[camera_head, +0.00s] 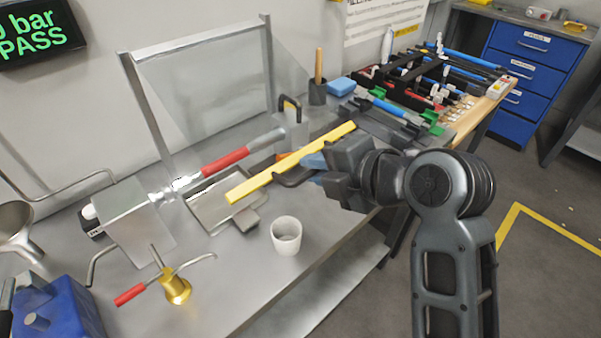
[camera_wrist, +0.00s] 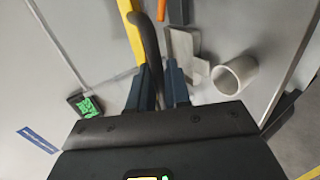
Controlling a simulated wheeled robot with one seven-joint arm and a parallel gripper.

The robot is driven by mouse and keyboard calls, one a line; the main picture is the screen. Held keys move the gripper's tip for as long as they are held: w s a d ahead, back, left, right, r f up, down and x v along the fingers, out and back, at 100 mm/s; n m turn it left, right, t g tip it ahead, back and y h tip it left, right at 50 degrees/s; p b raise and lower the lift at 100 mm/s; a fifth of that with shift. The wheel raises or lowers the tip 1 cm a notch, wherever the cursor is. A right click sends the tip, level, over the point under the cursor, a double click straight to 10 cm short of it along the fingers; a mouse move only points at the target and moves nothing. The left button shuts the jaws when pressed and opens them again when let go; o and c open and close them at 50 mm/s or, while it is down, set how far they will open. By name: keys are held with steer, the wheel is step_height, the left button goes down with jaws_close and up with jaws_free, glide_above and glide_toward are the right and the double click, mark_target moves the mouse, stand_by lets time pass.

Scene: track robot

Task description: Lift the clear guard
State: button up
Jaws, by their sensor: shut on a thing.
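The clear guard (camera_head: 195,85) is a see-through panel by a grey frame at the back of the bench. A yellow bar (camera_head: 245,188) with a dark curved handle (camera_head: 290,181) slants across in front of it, above the bench top. The bar (camera_wrist: 131,35) and handle (camera_wrist: 151,45) also show in the wrist view. My gripper (camera_head: 312,162) is at the handle, its blue fingers (camera_wrist: 161,88) on either side of it, shut on it. The panel's lower edges are hard to make out.
A white cup (camera_head: 286,236) stands close in front. A brass valve (camera_head: 176,288) and metal block (camera_head: 135,222) are at left. A rack of parts (camera_head: 415,80) fills the far right.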

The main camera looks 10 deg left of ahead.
step_height(320, 180, up, 7)
steer(key=s+d+p, duration=0.1)
steer(key=p, duration=0.4)
steer(key=shift+d+f, duration=0.15)
steer(key=shift+d, duration=0.1)
steer(key=shift+s, duration=0.1)
step_height(320, 180, up, 7)
steer(key=shift+s+d, duration=0.15)
steer(key=shift+d, duration=0.05)
stand_by(0.8)
steer(key=shift+f, duration=0.15)
step_height(320, 180, up, 7)
steer(key=shift+w+a, duration=0.25)
steer(key=shift+a, duration=0.1)
stand_by(0.4)
steer(key=shift+f, duration=0.1)
